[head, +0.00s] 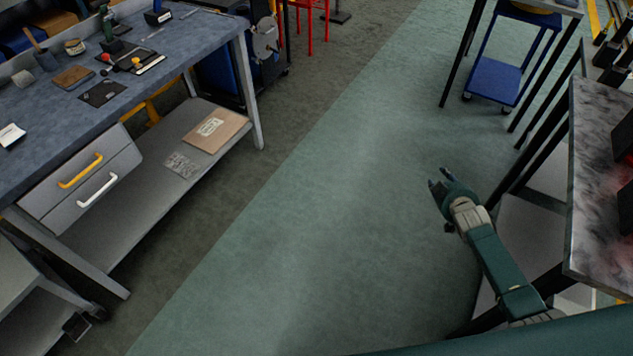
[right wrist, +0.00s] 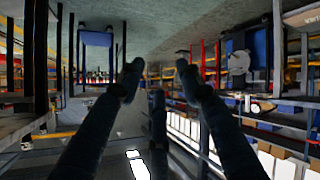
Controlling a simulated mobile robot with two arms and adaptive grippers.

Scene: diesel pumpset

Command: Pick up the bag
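A small, clear, crinkled item that looks like a plastic bag (head: 183,165) lies on the lower shelf of the workbench at the left of the head view. It lies flat beside a brown cardboard-like piece (head: 215,130). My right gripper (head: 438,179) is over the green floor, right of the middle, far from the shelf. In the right wrist view its two dark fingers (right wrist: 158,66) stand apart with nothing between them. I cannot make out the bag in the right wrist view. My left gripper is not in view.
The grey workbench (head: 196,38) carries several small tools and has a drawer unit (head: 85,178) under its top. A blue trolley (head: 493,79) stands at the upper right. A marbled table (head: 598,190) stands close to my right arm. The floor between is clear.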

